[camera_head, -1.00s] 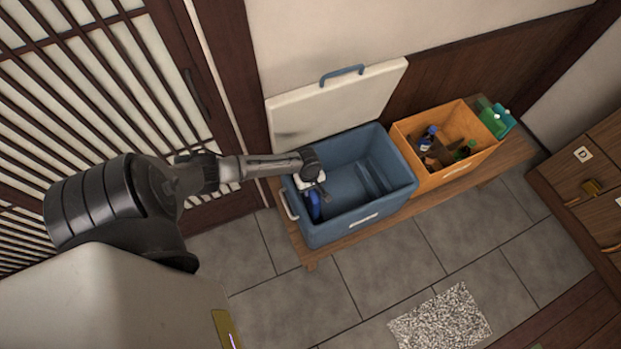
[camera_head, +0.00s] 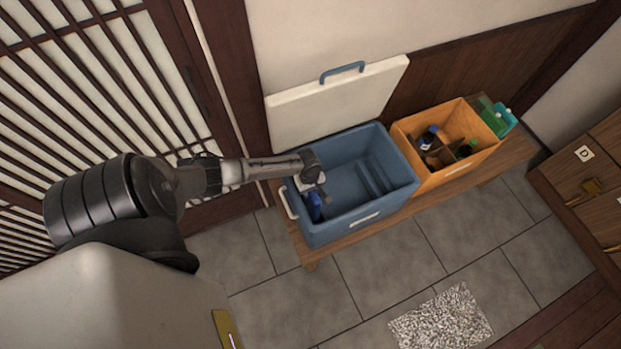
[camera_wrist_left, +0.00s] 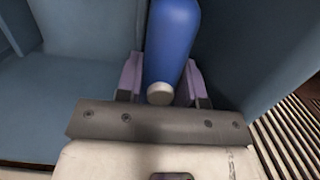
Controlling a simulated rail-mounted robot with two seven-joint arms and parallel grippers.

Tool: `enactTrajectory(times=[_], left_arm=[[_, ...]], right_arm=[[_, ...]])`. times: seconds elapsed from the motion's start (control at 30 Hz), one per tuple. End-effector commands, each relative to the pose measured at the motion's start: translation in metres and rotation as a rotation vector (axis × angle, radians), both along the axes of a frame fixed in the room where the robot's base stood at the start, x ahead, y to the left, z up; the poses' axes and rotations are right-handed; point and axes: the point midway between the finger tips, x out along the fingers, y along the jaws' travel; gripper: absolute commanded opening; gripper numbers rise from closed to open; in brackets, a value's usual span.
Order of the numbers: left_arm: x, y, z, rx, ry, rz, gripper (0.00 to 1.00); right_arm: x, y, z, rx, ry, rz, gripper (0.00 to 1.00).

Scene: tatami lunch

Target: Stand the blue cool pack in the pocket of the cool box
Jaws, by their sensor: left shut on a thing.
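The blue cool box (camera_head: 337,228) stands open on a low wooden bench. My left gripper (camera_head: 317,196) is inside its left end, shut on the blue cool pack (camera_head: 314,210). In the left wrist view the cool pack (camera_wrist_left: 172,42) sits between the two purplish finger pads (camera_wrist_left: 158,80), with a pale round end toward the wrist. Raised ribs or a divider (camera_head: 374,180) show on the right side of the box's inside. The pack's lower end is hidden, so I cannot tell whether it touches the floor or is in a pocket. My right gripper is not in view.
The white lid (camera_head: 340,108) with a blue handle stands raised behind the box. An orange crate (camera_head: 480,165) with bottles stands to the right on the bench (camera_head: 400,215), with green items beyond it. A wooden cabinet (camera_head: 585,170) is at the far right.

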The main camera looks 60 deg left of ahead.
Motion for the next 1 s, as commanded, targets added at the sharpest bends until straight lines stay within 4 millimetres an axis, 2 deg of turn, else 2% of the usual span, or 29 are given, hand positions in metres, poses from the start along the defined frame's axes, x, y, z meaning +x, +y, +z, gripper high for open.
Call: enactTrajectory(times=[0.27,0.6,0.93,0.97,1.0], left_arm=[[0.001,0.000,-0.001,0.000,-0.001,0.000,0.00],[0.001,0.000,-0.014,-0.001,-0.001,0.000,0.00],[0.001,0.000,-0.014,0.000,-0.001,0.000,0.00],[0.001,0.000,-0.014,0.000,-0.001,0.000,0.38],[0.001,0.000,-0.014,0.000,-0.001,0.000,0.41]], right_arm=[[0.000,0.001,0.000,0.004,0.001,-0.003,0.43],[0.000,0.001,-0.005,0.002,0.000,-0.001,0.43],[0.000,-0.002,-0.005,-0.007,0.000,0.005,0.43],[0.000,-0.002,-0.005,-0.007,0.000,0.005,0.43],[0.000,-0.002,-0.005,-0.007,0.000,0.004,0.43]])
